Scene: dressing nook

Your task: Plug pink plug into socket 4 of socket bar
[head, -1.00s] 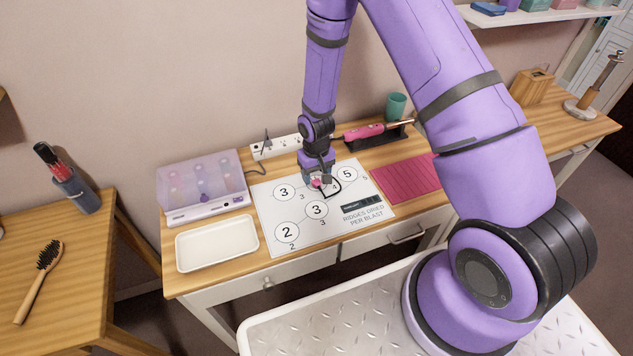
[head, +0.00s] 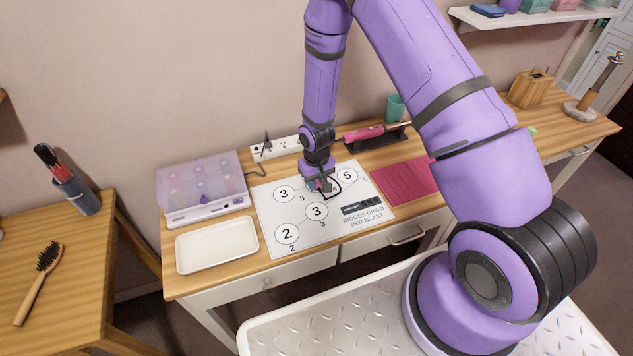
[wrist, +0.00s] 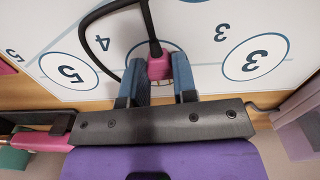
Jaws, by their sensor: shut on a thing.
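The pink plug (wrist: 158,68) sits between the two blue-grey fingers of my gripper (wrist: 158,88) in the wrist view, with its black cord running off it in a loop. In the head view my gripper (head: 322,186) is low over the printed white sheet, in front of the socket bar, and mostly hides the plug. The white socket bar (head: 288,145) lies at the back of the desk against the wall. A dark plug and cord stand at its left part. My arm hides its right end, and its socket numbers are too small to read.
A pink curling iron (head: 362,133) rests on a black stand right of the bar. A lidded purple case (head: 202,185) and white tray (head: 217,245) are at the left. A red-pink mat (head: 402,180) lies right of the numbered sheet (head: 275,215). A green cup (head: 395,107) stands behind.

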